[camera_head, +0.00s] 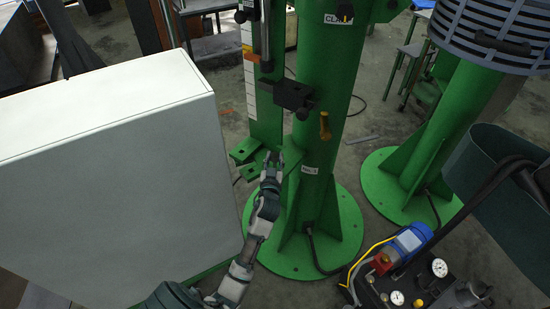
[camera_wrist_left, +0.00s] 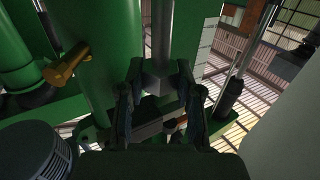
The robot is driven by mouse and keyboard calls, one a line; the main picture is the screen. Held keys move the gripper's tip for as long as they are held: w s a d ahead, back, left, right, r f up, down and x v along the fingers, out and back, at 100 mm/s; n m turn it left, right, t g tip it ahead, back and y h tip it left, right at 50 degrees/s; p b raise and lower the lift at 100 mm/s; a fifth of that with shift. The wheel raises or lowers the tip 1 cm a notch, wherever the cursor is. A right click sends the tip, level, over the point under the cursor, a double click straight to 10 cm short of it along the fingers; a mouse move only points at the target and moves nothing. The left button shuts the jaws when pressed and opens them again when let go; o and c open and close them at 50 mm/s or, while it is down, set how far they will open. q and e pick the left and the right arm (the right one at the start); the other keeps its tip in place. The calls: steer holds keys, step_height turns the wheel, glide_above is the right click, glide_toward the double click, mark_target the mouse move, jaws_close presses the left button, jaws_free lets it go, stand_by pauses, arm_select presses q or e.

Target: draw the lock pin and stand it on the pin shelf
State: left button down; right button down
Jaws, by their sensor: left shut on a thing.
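My left gripper (camera_head: 271,165) is beside the green column, at the green bracket plates (camera_head: 245,150) low on its left side. It is shut on a small part that its fingers mostly hide in the head view. In the left wrist view the fingers (camera_wrist_left: 158,98) stand on both sides of a grey block with a grey rod (camera_wrist_left: 160,75) behind it; I take this as the lock pin. Whether it is still seated in a hole cannot be told. Which plate is the pin shelf is not clear. My right gripper is not in view.
A brass handle (camera_head: 325,126) sticks out of the column (camera_head: 325,70), and it also shows in the left wrist view (camera_wrist_left: 67,66). A black clamp block (camera_head: 294,95) sits above my gripper. A large white cabinet (camera_head: 110,170) stands close on the left. A pump unit (camera_head: 410,270) lies lower right.

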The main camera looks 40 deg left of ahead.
arm_select(q)
steer(key=shift+f, duration=0.1)
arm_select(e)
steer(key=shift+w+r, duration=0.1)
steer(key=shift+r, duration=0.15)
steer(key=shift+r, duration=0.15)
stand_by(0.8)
arm_select(q)
steer(key=shift+s, duration=0.1)
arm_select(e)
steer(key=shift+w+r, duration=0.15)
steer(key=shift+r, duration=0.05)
arm_select(q)
steer(key=shift+p, duration=0.4)
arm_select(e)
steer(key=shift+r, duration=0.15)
